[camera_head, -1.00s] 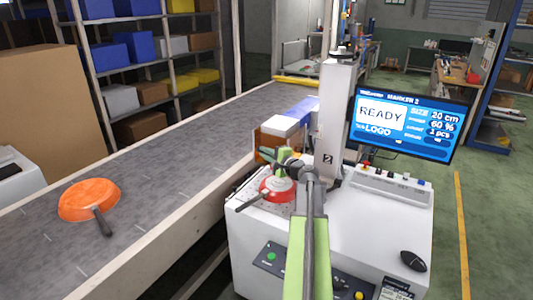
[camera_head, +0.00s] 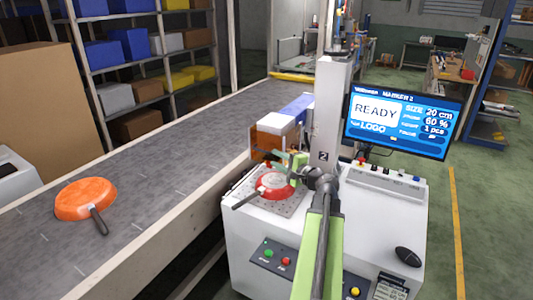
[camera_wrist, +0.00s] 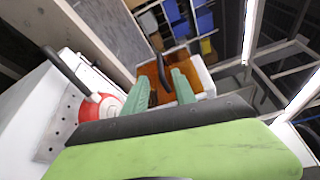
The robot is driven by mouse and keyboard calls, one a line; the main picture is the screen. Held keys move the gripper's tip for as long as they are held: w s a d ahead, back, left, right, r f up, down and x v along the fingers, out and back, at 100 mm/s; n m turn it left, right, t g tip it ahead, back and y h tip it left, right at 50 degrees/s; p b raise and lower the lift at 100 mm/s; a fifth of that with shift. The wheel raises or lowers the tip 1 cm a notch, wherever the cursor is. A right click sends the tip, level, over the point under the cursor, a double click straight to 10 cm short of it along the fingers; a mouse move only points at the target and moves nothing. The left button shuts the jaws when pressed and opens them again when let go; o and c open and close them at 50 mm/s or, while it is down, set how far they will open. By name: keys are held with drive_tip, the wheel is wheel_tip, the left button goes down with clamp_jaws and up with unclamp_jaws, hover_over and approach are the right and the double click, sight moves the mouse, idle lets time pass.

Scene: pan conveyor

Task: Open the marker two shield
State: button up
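The marker two machine (camera_head: 325,150) has a white body and a column marked 2. Its orange-brown see-through shield (camera_head: 268,141) sits beside the column, behind a red pan (camera_head: 272,185) on the perforated plate. In the wrist view the shield (camera_wrist: 178,72) shows ahead, with a dark bar-like handle (camera_wrist: 157,66) on it. My gripper (camera_head: 293,165) is over the plate, near the shield's front. In the wrist view the gripper (camera_wrist: 160,88) has its two green fingers apart. The handle appears between them, with no clear contact.
A conveyor (camera_head: 150,165) runs along the left and carries an orange pan (camera_head: 86,199). A monitor (camera_head: 403,122) reading READY stands to the right.

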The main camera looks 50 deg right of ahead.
drive_tip(key=s+a, duration=0.1)
drive_tip(key=s, duration=0.6)
drive_tip(key=shift+r, duration=0.3)
